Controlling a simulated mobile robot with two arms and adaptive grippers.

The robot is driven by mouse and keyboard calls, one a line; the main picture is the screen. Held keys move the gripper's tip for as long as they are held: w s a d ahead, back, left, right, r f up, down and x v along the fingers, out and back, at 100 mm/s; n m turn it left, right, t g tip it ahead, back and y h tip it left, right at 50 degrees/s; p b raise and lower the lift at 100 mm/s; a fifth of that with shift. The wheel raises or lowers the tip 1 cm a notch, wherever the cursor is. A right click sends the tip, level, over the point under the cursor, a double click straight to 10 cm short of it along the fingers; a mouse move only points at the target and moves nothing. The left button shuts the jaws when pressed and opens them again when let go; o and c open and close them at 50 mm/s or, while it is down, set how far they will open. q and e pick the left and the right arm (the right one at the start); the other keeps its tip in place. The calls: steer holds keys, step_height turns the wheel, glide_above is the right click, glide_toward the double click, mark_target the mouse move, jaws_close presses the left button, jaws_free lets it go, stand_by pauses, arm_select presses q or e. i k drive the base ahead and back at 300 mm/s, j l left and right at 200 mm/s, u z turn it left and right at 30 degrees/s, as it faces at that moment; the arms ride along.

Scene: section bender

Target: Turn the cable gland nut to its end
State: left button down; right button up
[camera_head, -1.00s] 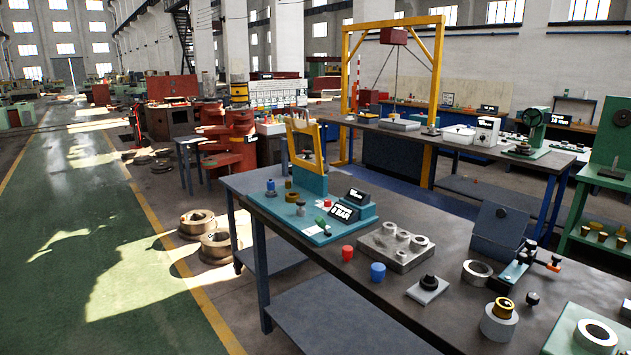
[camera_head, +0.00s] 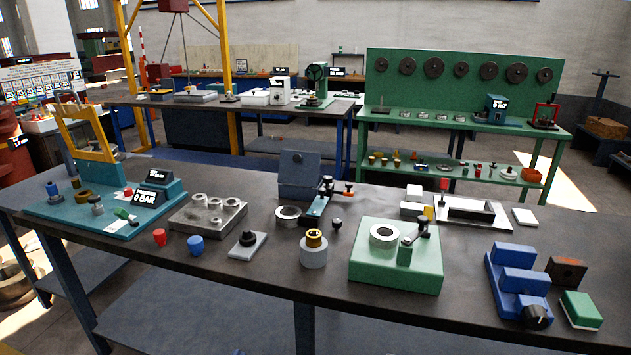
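I cannot tell for certain which part is the cable gland nut. A small black stepped fitting (camera_head: 248,239) stands upright on a white plate (camera_head: 241,250) near the front edge of the dark bench; it looks like a cable gland, but its details are too small to read. A black ribbed knob (camera_head: 535,317) at the front of a blue fixture (camera_head: 516,283) on the right is another round turnable-looking part. Neither of my grippers is in view, and nothing is seen touching these parts.
The dark bench (camera_head: 120,255) is crowded. A green shelf bench (camera_head: 455,131) stands behind.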

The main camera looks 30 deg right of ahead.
mark_target(326, 179)
steer(key=z, duration=1.1)
steer(key=j+z, duration=0.15)
steer(key=j, duration=0.4)
steer(key=j+z, duration=0.1)
steer(key=j, duration=0.4)
steer(key=j+z, duration=0.15)
steer(key=j, duration=0.4)
steer(key=j+z, duration=0.15)
steer(key=j, duration=0.4)
steer(key=k+j+z, duration=0.1)
steer(key=j, duration=0.4)
steer(key=k+j+z, duration=0.15)
steer(key=j, duration=0.35)
steer(key=j+z, duration=0.15)
steer(key=j, duration=0.35)
steer(key=k, duration=0.05)
